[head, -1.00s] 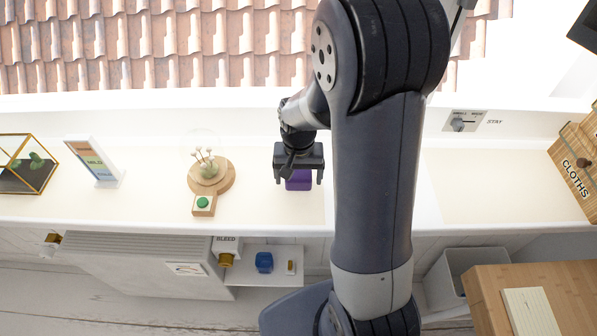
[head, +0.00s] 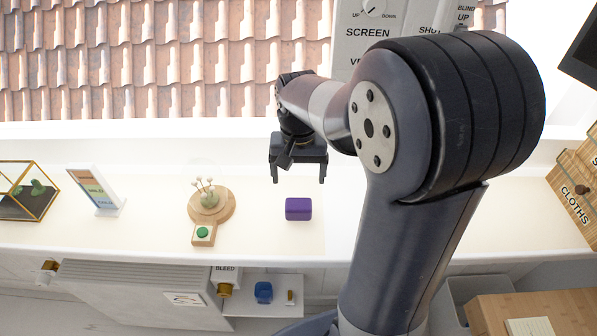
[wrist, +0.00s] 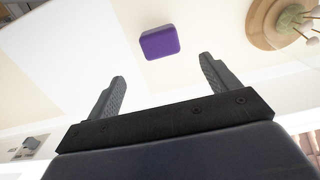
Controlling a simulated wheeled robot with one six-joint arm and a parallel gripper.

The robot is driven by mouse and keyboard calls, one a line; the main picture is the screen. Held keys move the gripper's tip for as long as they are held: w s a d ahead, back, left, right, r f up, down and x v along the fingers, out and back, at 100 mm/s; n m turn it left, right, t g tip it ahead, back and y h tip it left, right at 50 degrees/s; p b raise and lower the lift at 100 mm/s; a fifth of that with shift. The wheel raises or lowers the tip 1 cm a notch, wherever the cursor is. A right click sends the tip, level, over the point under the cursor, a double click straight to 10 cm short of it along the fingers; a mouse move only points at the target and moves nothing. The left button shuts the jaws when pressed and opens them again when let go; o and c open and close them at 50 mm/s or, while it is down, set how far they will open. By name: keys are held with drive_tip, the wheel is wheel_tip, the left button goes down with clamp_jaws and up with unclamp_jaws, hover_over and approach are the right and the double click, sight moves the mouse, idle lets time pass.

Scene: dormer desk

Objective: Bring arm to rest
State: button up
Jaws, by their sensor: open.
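My gripper (head: 298,172) is open and empty above the back of the white desk ledge, near the window side. In the wrist view its two fingers (wrist: 160,85) are spread wide with nothing between them. A purple block (head: 298,209) sits on the ledge just in front of my gripper, apart from it. The purple block also shows in the wrist view (wrist: 160,42), beyond the fingertips. My arm rises over the right half of the head view and hides part of the ledge.
A round wooden base (head: 211,206) with a small plant and a green button block (head: 203,234) stand left of the purple block. Further left are a standing card (head: 95,190) and a glass terrarium (head: 27,190). A cloths box (head: 575,188) stands far right. A screen control panel (head: 385,35) is behind my arm.

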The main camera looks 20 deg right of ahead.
sight(298, 202)
wheel_tip(298, 202, down, 12)
drive_tip(key=shift+r, duration=0.1)
drive_tip(key=shift+w+r, duration=0.15)
drive_tip(key=shift+r, duration=1.6)
